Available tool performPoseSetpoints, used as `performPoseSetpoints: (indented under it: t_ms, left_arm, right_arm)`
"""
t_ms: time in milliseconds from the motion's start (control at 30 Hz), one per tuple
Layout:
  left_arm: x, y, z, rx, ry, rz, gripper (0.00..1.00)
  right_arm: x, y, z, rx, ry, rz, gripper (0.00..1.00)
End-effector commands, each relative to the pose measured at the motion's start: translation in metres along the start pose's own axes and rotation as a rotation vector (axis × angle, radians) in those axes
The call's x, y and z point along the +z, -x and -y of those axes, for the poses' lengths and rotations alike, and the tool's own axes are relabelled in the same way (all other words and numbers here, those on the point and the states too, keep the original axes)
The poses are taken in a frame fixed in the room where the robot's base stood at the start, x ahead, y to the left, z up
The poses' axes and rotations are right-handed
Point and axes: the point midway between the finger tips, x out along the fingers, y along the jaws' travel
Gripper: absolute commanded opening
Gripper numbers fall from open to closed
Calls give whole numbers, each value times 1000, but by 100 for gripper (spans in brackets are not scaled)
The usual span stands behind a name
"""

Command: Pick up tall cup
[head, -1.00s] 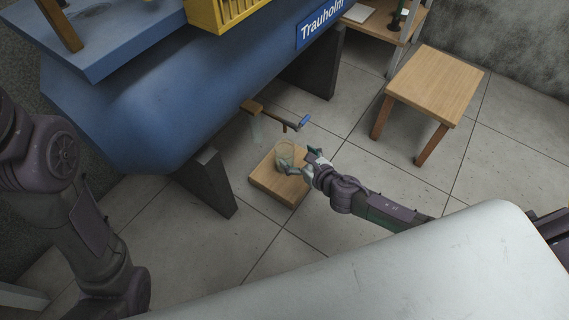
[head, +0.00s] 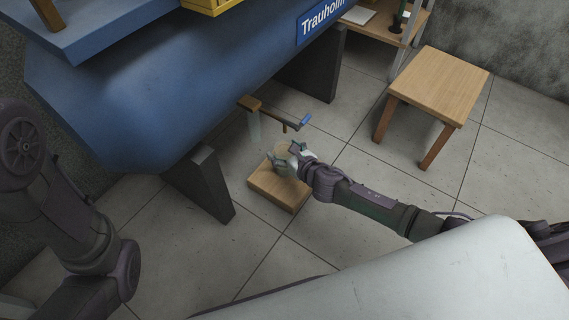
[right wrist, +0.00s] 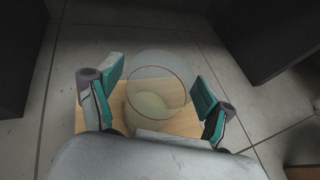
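The tall cup is a clear, see-through cup (right wrist: 157,95) standing upright on a low wooden block (head: 272,190); the block also shows in the right wrist view (right wrist: 88,122). My right gripper (right wrist: 158,88) is open, with a teal-padded finger on each side of the cup. A small gap shows between the cup and each finger. In the head view my right gripper (head: 285,162) covers most of the cup. My left arm shows at the left edge of the head view, but its gripper is not in view.
A blue tank (head: 140,110) on dark legs (head: 202,185) stands left of the block. A tap with a blue handle (head: 300,123) reaches out above and behind the cup. A wooden stool (head: 440,85) stands to the right. The tiled floor between is clear.

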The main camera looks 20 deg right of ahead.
Motion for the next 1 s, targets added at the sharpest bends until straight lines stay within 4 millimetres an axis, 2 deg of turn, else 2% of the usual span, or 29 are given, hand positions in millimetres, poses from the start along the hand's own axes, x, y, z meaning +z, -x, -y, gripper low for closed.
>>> performPoseSetpoints:
  t_ms: [33,67,433,767,1000]
  left_arm:
    - [0,0,0,0,0,0,40]
    - [0,0,0,0,0,0,40]
    - [0,0,0,0,0,-1,40]
    - [1,-4,1,0,1,-1,40]
    - [11,-16,6,-8,3,13,40]
  right_arm:
    - [0,0,0,0,0,0,65]
    - [0,0,0,0,0,0,60]
    - [0,0,0,0,0,0,0]
    - [4,2,0,0,1,1,0]
    - [24,10,1,0,2,1,0]
